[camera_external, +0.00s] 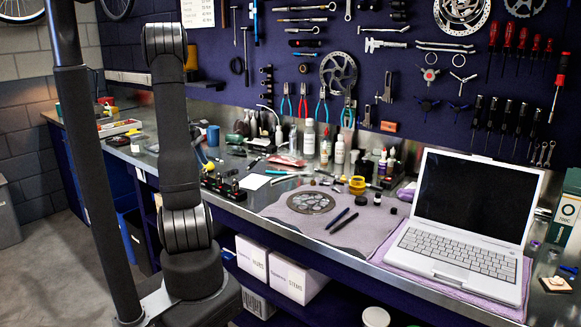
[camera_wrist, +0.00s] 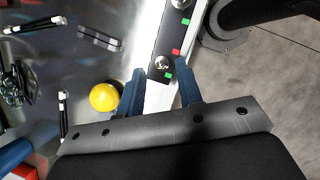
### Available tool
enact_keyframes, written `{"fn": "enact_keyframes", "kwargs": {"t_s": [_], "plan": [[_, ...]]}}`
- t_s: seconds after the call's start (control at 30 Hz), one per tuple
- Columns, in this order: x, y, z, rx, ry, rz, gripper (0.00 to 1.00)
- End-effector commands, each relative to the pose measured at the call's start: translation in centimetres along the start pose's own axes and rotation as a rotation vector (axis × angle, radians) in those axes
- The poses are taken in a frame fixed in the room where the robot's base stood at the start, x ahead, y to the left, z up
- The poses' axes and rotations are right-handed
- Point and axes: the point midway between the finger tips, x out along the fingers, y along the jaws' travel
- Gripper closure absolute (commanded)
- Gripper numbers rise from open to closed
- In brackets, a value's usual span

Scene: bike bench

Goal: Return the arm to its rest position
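My arm stands upright in the left foreground of the external view, folded close to the bench. My gripper (camera_wrist: 160,78) shows in the wrist view as two blue fingers with a clear gap between them. Nothing is held between the fingers. In the wrist view the fingers are over the front edge of the bench, with a yellow ball (camera_wrist: 104,97) just left of the left finger; I cannot tell the height.
The metal workbench (camera_external: 258,205) carries a laptop (camera_external: 466,221), a grey mat (camera_external: 365,240) with a round disc (camera_external: 311,202), bottles and small tools. Tools hang on the wall panel behind. The grey floor (camera_wrist: 275,75) at the right of the wrist view looks clear.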

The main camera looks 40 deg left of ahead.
Motion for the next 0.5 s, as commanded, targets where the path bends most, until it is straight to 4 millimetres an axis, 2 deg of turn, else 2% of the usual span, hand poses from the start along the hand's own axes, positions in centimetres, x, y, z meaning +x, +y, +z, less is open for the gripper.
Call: {"fn": "enact_keyframes", "kwargs": {"t_s": [0.1, 0.2, 0.5], "plan": [[-1.8, 0.0, 0.0, 0.001, 0.000, 0.000, 0.67], [-2.8, 0.0, 0.0, 0.002, 0.000, -0.001, 0.67], [-3.5, 0.0, 0.0, 0.004, -0.001, -0.003, 0.67]]}}
